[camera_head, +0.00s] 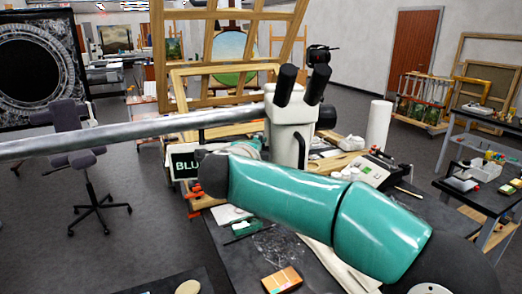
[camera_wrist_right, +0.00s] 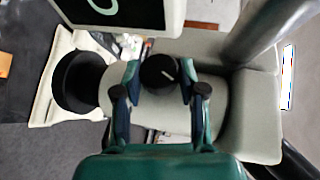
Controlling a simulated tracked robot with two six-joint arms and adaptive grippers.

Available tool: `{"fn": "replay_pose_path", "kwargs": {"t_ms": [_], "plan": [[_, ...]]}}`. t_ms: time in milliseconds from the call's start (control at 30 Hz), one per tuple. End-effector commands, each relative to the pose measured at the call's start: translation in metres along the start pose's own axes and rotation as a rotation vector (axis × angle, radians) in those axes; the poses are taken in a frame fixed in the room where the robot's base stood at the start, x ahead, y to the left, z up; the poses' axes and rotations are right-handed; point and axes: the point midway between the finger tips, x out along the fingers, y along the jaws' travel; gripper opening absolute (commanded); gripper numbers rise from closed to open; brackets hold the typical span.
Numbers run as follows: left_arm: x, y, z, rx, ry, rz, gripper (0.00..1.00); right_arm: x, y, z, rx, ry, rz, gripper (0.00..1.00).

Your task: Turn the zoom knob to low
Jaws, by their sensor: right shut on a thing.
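The zoom knob (camera_wrist_right: 160,72) is black and round with a short white pointer line, on the side of the pale grey microscope body (camera_wrist_right: 240,115) in the right wrist view. The line slants from upper left to lower right. My right gripper (camera_wrist_right: 158,77) has one finger on each side of the knob and is shut on it. In the head view the microscope (camera_head: 290,130) with two black eyepieces hangs on a grey boom. My teal right arm crosses in front, and the knob and gripper fingers cannot be made out there. My left gripper is not in view.
A small screen (camera_head: 186,165) reading "BLU" stands left of the microscope. The metal boom (camera_head: 130,130) runs in from the left. A wooden frame (camera_head: 180,90) stands behind. A white paper roll (camera_head: 378,125) stands at right. An office chair (camera_head: 75,155) is on the floor at left.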

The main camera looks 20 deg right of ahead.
Motion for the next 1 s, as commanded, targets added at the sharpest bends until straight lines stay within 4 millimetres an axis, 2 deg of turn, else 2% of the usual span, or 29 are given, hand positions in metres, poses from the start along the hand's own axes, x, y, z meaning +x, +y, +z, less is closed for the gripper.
{"fn": "replay_pose_path", "kwargs": {"t_ms": [333,833,867,1000], "plan": [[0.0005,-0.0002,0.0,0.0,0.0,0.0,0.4,0.0004,0.0014,0.0027,-0.068,0.008,0.157,0.06],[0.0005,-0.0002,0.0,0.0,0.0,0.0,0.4,0.0008,0.0025,0.0019,-0.081,0.014,0.186,0.06],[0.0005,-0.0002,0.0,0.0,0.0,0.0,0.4,0.0008,0.0026,0.0018,-0.081,0.014,0.186,0.42],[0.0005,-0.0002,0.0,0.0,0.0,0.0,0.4,0.0008,0.002,0.0015,-0.08,0.014,0.185,0.65]]}}
